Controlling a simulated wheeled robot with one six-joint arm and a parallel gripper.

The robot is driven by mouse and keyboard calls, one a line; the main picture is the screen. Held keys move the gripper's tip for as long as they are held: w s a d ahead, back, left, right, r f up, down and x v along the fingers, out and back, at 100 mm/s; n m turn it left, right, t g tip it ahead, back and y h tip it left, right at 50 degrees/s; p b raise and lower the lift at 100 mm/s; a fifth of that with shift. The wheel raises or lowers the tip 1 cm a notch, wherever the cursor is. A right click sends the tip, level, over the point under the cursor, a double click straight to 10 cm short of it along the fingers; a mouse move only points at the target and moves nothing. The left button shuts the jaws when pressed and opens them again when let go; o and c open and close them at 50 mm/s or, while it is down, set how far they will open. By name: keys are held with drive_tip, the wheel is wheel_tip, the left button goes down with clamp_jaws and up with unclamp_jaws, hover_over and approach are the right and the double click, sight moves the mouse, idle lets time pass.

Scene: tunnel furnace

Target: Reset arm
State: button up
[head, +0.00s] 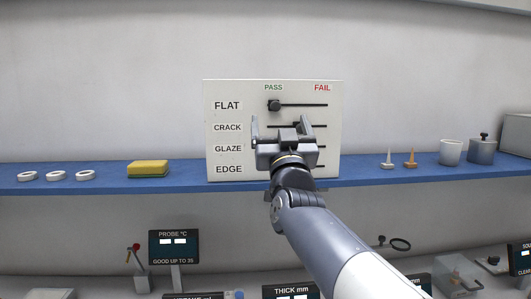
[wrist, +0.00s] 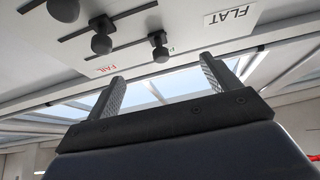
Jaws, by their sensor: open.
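My gripper (head: 280,124) is raised in front of the white inspection board (head: 232,98), with its two fingers apart and nothing between them. In the wrist view my gripper (wrist: 161,68) also shows spread, empty fingers below the board. The board has rows FLAT, CRACK, GLAZE and EDGE under PASS and FAIL. The FLAT knob (head: 274,105) is at the PASS end of its slot. The CRACK knob (wrist: 101,44) is around the middle of its slot. A third knob (wrist: 63,8) is at the top edge of the wrist view. My gripper hides much of the lower slots in the head view.
The blue shelf (head: 110,180) carries white rings (head: 56,175), a yellow sponge (head: 148,168), small cones (head: 410,158), a white cup (head: 450,151) and a grey canister (head: 482,149). A probe display (head: 174,246) and other instruments stand below. The space above the shelf beside the board is clear.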

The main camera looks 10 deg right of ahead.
sight(280, 106)
drive_tip(key=shift+p+x, duration=3.3)
drive_tip(key=shift+x, duration=0.3)
drive_tip(key=shift+d+f, duration=0.1)
drive_tip(key=shift+d, duration=0.25)
drive_tip(key=shift+s+d, duration=0.1)
drive_tip(key=shift+d, duration=0.5)
